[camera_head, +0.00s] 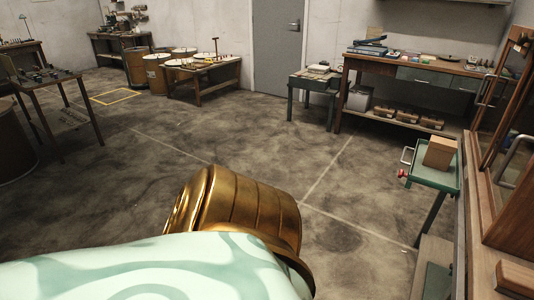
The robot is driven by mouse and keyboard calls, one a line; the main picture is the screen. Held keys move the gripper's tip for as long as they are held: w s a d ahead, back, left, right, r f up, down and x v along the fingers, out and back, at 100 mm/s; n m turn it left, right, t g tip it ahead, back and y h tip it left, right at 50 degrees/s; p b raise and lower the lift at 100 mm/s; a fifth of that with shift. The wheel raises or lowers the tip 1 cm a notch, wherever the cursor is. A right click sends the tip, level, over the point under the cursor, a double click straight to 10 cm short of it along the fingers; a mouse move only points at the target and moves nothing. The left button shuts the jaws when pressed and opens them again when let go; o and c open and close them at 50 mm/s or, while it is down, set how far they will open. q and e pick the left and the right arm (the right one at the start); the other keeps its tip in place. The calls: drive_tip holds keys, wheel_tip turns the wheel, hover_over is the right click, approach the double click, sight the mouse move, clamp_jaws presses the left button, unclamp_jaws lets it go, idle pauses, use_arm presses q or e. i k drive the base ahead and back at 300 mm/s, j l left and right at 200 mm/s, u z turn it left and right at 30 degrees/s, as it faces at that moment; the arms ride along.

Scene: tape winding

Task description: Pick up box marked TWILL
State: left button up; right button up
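No box with a readable TWILL mark shows in the head view. A plain brown box (440,153) sits on a small green trolley (451,181) at the right, and no lettering can be made out on it. Several brown boxes (407,116) sit on the lower shelf of the workbench at the back right, too small to read. Another small brown block (516,278) shows at the bottom right, partly cut off by the frame edge. Neither of my grippers is in view.
The workbench (416,68) stands against the back wall, beside a small dark table (313,83). A wooden cabinet (513,190) lines the right edge. Drums (157,72) and tables (52,83) stand at the left. The middle floor is clear; my own body hides its near part.

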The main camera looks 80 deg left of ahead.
sight(439, 152)
drive_tip(key=j+u, duration=0.25)
drive_tip(key=u, duration=0.15)
drive_tip(key=j+u, duration=0.4)
drive_tip(key=i+j+u, duration=0.1)
drive_tip(key=u, duration=0.35)
